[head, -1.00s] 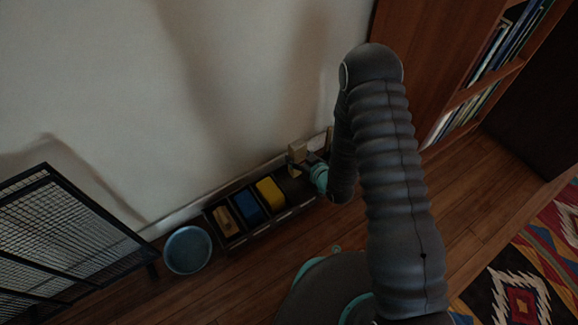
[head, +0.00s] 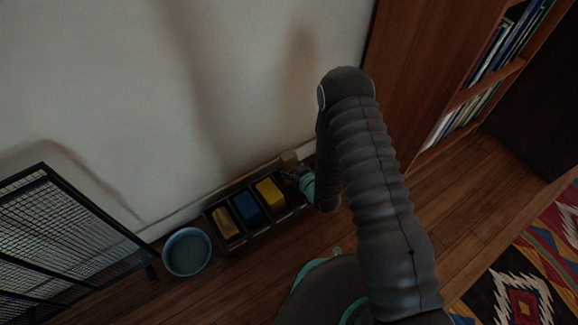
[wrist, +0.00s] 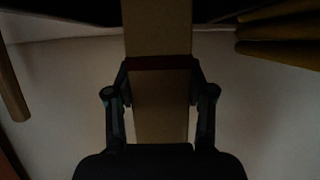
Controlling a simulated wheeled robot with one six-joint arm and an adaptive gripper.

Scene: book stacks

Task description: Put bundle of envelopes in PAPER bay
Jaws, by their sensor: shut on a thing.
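My gripper (head: 297,170) is shut on the bundle of envelopes (head: 289,158), a tan block held near the wall, at the right end of the row of bays. In the wrist view the bundle (wrist: 160,110) stands between the two fingers with a dark red band around it. A dark divided rack (head: 232,240) on the floor holds a brown item (head: 222,216), a blue item (head: 247,206) and a yellow item (head: 270,194) in separate bays. The rack's right end is partly hidden by my gripper. No bay label is readable, so I cannot tell which is PAPER.
A blue round bowl (head: 187,252) sits left of the rack, beside a black mesh stand (head: 70,240). The wall (head: 230,80) is close behind. A wooden bookcase (head: 420,70) stands at right. A patterned rug (head: 530,270) lies at lower right.

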